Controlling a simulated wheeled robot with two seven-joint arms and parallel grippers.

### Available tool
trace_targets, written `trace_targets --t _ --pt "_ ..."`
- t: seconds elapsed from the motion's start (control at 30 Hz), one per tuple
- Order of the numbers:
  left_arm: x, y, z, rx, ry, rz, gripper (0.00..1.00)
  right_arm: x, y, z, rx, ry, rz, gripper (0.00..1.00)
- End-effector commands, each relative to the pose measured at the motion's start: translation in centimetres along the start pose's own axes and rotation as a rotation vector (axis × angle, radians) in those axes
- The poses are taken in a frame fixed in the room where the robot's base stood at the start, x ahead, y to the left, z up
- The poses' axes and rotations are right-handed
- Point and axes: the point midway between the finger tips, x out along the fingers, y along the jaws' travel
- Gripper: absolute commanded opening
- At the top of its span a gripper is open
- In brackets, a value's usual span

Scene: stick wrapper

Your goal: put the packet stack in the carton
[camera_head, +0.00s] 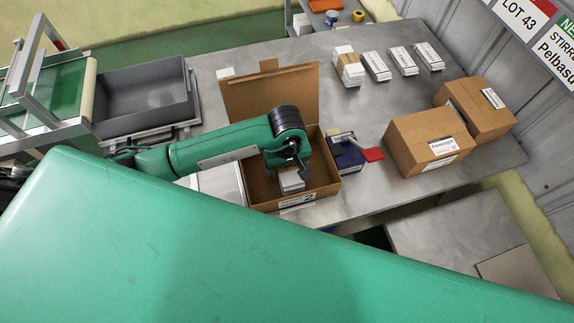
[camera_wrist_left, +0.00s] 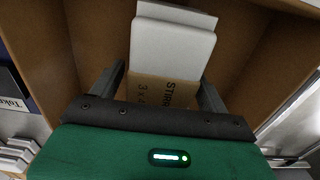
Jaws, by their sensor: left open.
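The open carton (camera_head: 258,189) stands on the steel table with its back flap raised. A white packet stack (camera_head: 291,181) with a brown printed band is inside it, toward the front. My left gripper (camera_head: 296,170) reaches down into the carton over the stack. In the left wrist view, the stack (camera_wrist_left: 172,45) sits between the two spread fingers of the gripper (camera_wrist_left: 163,78), with a visible gap at the right finger. The gripper is open. The arm hides part of the carton's inside. My right gripper is not in view.
A blue tape dispenser (camera_head: 346,154) with a red handle stands close to the carton's right side. Two closed cartons (camera_head: 420,140) stand farther right. Another banded stack (camera_head: 349,67) and several white packets (camera_head: 402,60) lie at the back. A grey bin (camera_head: 145,88) is at left.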

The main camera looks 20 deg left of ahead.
Motion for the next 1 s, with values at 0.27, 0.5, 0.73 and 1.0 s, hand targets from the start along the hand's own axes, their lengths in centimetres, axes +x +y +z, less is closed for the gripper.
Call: trace_targets --t 0.27,0.5,0.73,1.0 --pt "-1.6 0.1 -0.1 0.001 0.002 0.004 0.78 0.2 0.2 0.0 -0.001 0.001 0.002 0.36" --pt "-6.4 0.1 -0.1 0.002 0.005 0.004 0.78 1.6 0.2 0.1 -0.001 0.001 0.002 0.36" --pt "-10.3 0.1 -0.1 0.001 0.003 0.003 0.78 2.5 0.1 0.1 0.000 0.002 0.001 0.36" --pt "-12.2 0.0 0.0 -0.001 -0.001 0.000 0.78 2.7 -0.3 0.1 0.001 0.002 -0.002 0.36"
